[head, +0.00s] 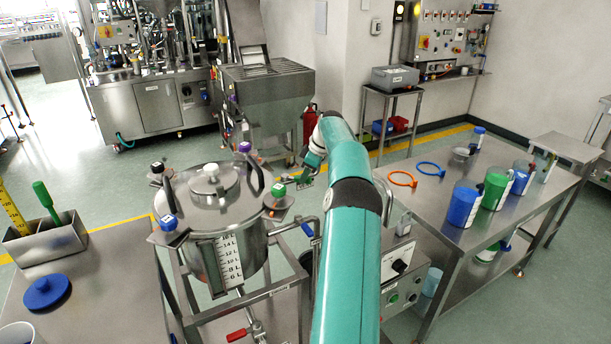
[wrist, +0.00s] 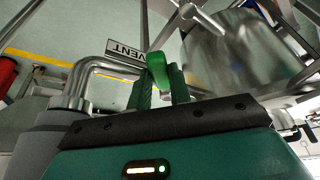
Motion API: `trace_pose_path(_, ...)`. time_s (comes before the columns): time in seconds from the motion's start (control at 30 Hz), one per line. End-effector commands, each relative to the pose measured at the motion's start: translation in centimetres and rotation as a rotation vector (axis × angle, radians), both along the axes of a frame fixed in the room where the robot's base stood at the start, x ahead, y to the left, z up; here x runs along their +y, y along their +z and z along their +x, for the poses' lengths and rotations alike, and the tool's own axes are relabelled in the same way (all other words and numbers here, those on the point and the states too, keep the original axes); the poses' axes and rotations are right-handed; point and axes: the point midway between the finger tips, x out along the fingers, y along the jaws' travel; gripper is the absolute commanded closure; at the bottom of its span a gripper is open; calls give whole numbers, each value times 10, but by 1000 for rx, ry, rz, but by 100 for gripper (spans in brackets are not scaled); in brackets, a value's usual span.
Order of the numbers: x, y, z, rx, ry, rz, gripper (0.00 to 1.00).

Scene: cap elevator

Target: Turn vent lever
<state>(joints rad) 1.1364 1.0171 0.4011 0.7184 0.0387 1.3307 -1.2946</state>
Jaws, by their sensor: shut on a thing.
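The green vent lever (wrist: 158,68) stands between the two fingers of my gripper (wrist: 162,86) in the wrist view. My gripper is shut on it. A white VENT sign (wrist: 127,52) is just behind the lever, partly hidden by it and by a finger. A bent metal pipe (wrist: 85,75) runs to the left of the fingers. In the head view my gripper (head: 306,178) is small, at the end of my teal arm, right of the steel tank (head: 215,225); the lever's exact angle is hard to tell there.
The tank's lid has several coloured clamp knobs, with a green one (head: 278,190) nearest my gripper. A steel hopper (head: 268,90) stands behind. A table (head: 420,200) at the right holds coloured cups and rings. A red-handled valve (head: 238,334) is below the tank.

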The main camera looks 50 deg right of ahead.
Motion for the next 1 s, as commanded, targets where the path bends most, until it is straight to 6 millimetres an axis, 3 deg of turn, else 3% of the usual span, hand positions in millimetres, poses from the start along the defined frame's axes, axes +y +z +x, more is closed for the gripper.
trace_pose_path(0.37, 1, 2, 0, -5, 2, -2, 100)
trace_pose_path(0.4, 1, 2, 0, -5, 2, -2, 76)
trace_pose_path(0.5, 1, 1, 0, -4, 2, -3, 58)
trace_pose_path(0.83, 0, 3, -1, -2, 2, -2, 58)
trace_pose_path(1.0, -3, 21, -8, -3, 1, -3, 58)
